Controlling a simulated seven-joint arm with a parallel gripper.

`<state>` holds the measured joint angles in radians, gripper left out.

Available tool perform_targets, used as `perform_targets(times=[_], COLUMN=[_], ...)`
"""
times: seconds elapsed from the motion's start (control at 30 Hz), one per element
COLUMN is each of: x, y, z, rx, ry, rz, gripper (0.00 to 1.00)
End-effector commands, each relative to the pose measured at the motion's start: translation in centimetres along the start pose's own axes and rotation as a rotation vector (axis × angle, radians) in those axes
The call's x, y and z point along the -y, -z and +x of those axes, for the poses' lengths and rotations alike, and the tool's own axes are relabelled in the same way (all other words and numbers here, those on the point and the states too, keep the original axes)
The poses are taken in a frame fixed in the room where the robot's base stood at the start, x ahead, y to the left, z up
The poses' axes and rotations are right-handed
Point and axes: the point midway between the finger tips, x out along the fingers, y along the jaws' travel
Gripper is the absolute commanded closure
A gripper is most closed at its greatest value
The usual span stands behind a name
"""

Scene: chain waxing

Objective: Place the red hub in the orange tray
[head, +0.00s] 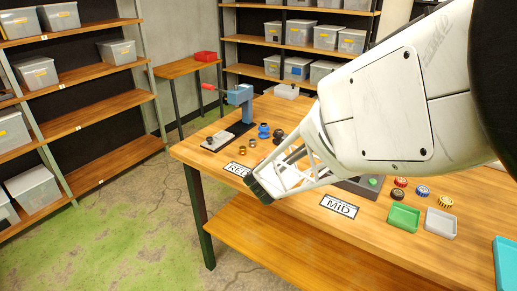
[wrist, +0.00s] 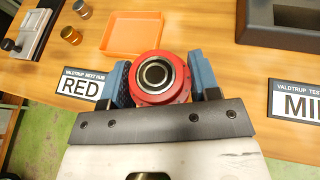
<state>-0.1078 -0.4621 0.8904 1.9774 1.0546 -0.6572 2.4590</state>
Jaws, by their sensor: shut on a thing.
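The red hub (wrist: 176,94) is a round red part with a dark and metallic centre. In the wrist view my gripper (wrist: 160,85) is shut on it, with a blue-grey finger at each side. The orange tray (wrist: 132,52) is shallow and square and lies on the table just beyond the hub, its near right part hidden by the hub. In the head view my gripper (head: 262,188) is over the table's front edge near the RED label, and its own parts hide the hub and the tray.
On the wooden table (head: 440,255) stand a blue press (head: 240,97), a green tray (head: 403,218), a grey tray (head: 440,223) and several coloured hubs. The RED label (wrist: 82,87) is left of the hub, the MID label (wrist: 298,104) right. A dark box (wrist: 285,32) stands at back right.

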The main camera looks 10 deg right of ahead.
Motion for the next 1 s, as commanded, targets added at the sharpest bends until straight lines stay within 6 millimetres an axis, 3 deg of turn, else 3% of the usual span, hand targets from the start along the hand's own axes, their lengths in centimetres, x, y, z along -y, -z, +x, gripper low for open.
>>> perform_targets(times=[0.37,0.77,1.0], x=[1.3,1.2,0.4], y=[0.9,0.8,0.4], z=[-1.7,-1.5,0.0], rx=[0.003,0.002,0.002], ry=[0.021,0.021,0.021], rz=[0.008,0.008,0.007], gripper=[0.74,0.74,0.74])
